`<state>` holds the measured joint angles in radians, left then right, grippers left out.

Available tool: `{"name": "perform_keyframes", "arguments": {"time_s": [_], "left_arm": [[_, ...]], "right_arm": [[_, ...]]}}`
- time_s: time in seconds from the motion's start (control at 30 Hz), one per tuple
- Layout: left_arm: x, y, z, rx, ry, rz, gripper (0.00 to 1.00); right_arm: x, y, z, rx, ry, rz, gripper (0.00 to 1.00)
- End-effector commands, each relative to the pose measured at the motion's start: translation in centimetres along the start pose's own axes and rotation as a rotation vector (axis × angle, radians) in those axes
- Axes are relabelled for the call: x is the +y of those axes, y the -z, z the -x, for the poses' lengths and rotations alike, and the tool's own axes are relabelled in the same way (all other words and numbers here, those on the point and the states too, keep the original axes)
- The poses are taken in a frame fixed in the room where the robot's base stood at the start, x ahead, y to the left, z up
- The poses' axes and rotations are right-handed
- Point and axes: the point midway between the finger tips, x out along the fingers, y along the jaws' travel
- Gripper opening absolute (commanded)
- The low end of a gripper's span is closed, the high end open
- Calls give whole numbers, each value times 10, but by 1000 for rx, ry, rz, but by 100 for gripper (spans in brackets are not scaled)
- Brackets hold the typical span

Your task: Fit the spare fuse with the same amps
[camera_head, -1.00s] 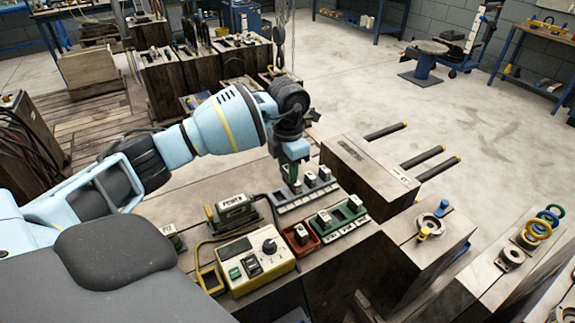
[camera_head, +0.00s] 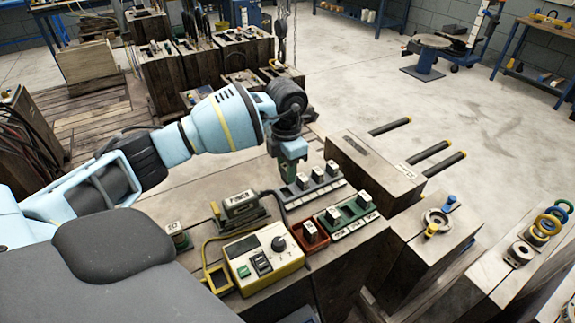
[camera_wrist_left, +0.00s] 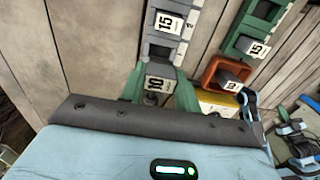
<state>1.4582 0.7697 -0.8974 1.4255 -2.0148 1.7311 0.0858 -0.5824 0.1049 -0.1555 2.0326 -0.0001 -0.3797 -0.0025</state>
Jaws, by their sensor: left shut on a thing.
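My left gripper (camera_head: 290,172) has its green fingers shut on a grey fuse with a white label that seems to read 10 (camera_wrist_left: 158,85), at the near left end of the grey rack (camera_head: 328,188). I cannot tell whether that fuse is seated or just clear of the rack. Other fuses stand in the grey rack; one reads 15 (camera_wrist_left: 167,22). The green rack (camera_head: 342,228) holds fuses and an empty slot between them; one fuse there reads 15 (camera_wrist_left: 253,46). A fuse (camera_head: 308,228) sits in the red-orange tray (camera_head: 318,243). My right gripper is out of view.
A yellow tester (camera_head: 287,266) with a dial and a POWER unit (camera_head: 241,206) with a cable stand left of the racks. A small labelled block (camera_head: 173,228) is further left. A wooden block with dark prongs (camera_head: 372,165) is beyond the racks.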

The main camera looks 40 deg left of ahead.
Motion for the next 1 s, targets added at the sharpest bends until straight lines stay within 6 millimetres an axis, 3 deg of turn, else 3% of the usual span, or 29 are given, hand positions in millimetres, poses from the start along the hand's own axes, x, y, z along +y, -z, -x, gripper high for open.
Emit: {"name": "perform_keyframes", "arguments": {"time_s": [0.27, 0.43, 1.0], "left_arm": [[0, 0, -27, 1, 1, 0, 10], [0, 0, -36, 1, 0, 0, 10], [0, 0, -39, -1, 0, 0, 10]], "right_arm": [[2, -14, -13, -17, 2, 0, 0], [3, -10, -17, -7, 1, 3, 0], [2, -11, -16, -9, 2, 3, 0]]}}
